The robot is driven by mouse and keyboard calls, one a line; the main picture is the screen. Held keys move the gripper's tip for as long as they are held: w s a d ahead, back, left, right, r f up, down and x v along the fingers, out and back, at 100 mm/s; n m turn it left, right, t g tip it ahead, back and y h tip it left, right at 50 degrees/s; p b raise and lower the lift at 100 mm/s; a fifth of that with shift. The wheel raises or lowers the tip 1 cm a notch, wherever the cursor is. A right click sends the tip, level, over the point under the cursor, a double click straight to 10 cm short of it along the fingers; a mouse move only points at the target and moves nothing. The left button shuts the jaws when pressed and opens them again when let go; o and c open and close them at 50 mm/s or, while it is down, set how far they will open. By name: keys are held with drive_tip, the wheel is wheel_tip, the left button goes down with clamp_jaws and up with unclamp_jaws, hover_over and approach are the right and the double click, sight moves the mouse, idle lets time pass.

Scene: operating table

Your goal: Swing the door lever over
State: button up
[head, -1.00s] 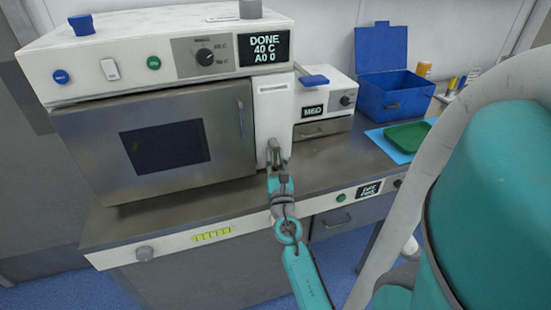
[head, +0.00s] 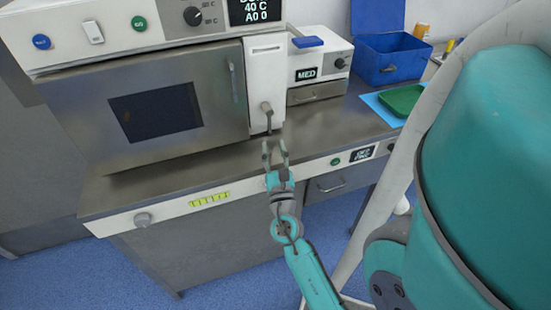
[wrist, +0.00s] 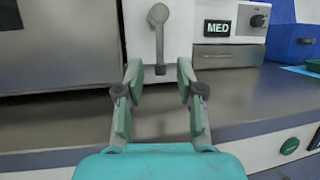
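The door lever (head: 267,112) is a grey handle on the white panel right of the oven-like steel door. It also shows in the wrist view (wrist: 159,40), hanging straight down from its round pivot. The steel door (head: 90,110) with its dark window looks closed. My gripper (head: 274,150) is in front of and below the lever, over the counter's front part. In the wrist view my gripper (wrist: 160,78) has its two fingers spread apart with nothing between them. The lever's lower end appears just beyond the gap, apart from the fingers.
The steel counter (head: 150,183) runs below the appliance, its front part clear. A small MED unit (head: 318,68) stands right of the lever, with a blue box (head: 385,62) and a green tray (head: 400,99) on a blue mat further right. Drawers and panel buttons line the counter front.

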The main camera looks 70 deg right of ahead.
drive_tip(key=shift+v, duration=1.55)
drive_tip(key=s+a+f+m+t+y, duration=0.2)
drive_tip(key=a+f+m+y, duration=0.35)
drive_tip(key=a, duration=0.55)
drive_tip(key=s+a+f+m+t+y, duration=0.1)
drive_tip(key=a+f+m+y, duration=0.5)
drive_tip(key=a, duration=0.5)
drive_tip(key=s+a+r+m+y, duration=0.5)
drive_tip(key=s+a+m+y, duration=0.2)
drive_tip(key=s+a+m, duration=0.5)
drive_tip(key=shift+s+m+t+y, duration=0.3)
drive_tip(key=shift+s+m+y, duration=0.05)
